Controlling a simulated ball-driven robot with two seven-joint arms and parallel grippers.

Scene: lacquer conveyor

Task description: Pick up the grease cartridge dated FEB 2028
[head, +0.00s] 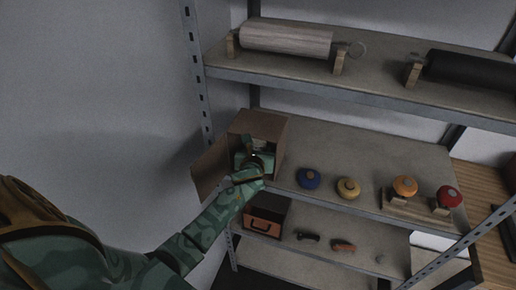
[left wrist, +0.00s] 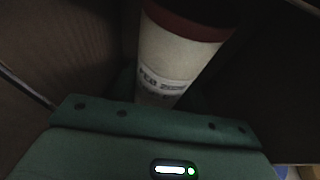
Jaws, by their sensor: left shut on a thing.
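My left gripper (head: 250,157) reaches into an open cardboard box (head: 281,140) on the middle shelf. In the left wrist view a pale cartridge with a dark red end (left wrist: 180,55) stands in the gripper, slightly tilted in the picture. Its label is blurred; it seems to read FEB and a year starting with 20, the last digits unclear. The left gripper is shut on this cartridge, its fingers mostly hidden behind the green gripper body (left wrist: 150,140). In the head view the cartridge is hidden by the gripper and box. My right gripper is not in view.
Blue (head: 308,178), yellow (head: 348,188), orange (head: 404,186) and red (head: 448,197) round items stand right of the box. Rollers (head: 286,39) lie on the upper shelf (head: 300,74). An open box flap (head: 211,168) hangs left. An orange-brown bin (head: 264,222) sits below.

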